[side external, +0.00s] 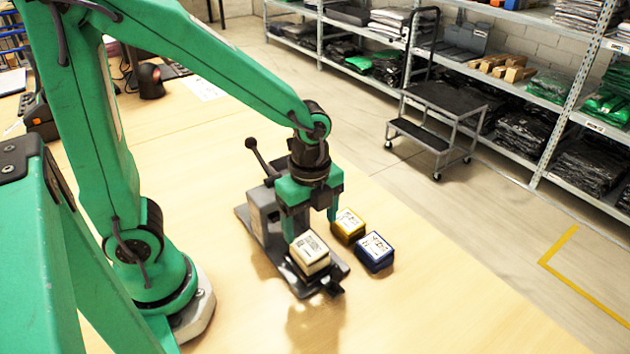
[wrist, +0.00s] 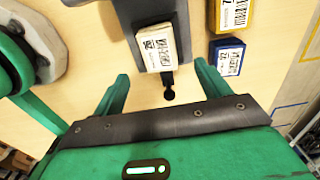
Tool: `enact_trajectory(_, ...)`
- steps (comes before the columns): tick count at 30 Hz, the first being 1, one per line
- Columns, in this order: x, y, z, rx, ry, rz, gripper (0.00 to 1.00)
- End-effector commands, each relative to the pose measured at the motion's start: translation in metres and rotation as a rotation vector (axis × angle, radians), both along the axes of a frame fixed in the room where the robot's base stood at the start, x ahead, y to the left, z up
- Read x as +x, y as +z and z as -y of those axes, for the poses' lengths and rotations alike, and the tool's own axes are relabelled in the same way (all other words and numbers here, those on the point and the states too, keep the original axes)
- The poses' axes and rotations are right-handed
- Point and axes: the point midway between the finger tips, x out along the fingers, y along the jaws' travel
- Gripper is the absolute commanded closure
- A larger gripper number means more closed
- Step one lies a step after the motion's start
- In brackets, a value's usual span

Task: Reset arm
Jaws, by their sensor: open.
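My gripper (side external: 310,222) is open and empty, pointing down over the wooden table, above and just behind a cream box with a printed label (side external: 309,252). The box sits on the near end of a dark grey fixture (side external: 262,217) that has a lever with a black knob. In the wrist view, my open fingers (wrist: 161,92) stand apart, and the cream box (wrist: 156,45) lies ahead of the gap between them. My arm is bent and reaches out over the table from its base.
A yellow box (side external: 348,226) and a blue box (side external: 375,252) sit close together to the right of the fixture. The table's right and front parts are clear. A black step stool (side external: 440,110) and stocked shelves stand beyond the table.

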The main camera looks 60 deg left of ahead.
Motion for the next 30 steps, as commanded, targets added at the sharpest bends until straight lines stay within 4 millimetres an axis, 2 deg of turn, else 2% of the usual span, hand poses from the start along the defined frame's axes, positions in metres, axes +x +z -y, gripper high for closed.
enact_trajectory(20, 0.0, 0.007, -0.002, -0.003, 0.036, 0.012, 0.24)
enact_trajectory(26, -0.002, 0.025, -0.01, -0.021, 0.201, 0.065, 0.24)
enact_trajectory(30, -0.006, 0.045, -0.02, -0.05, 0.4, 0.124, 0.24)
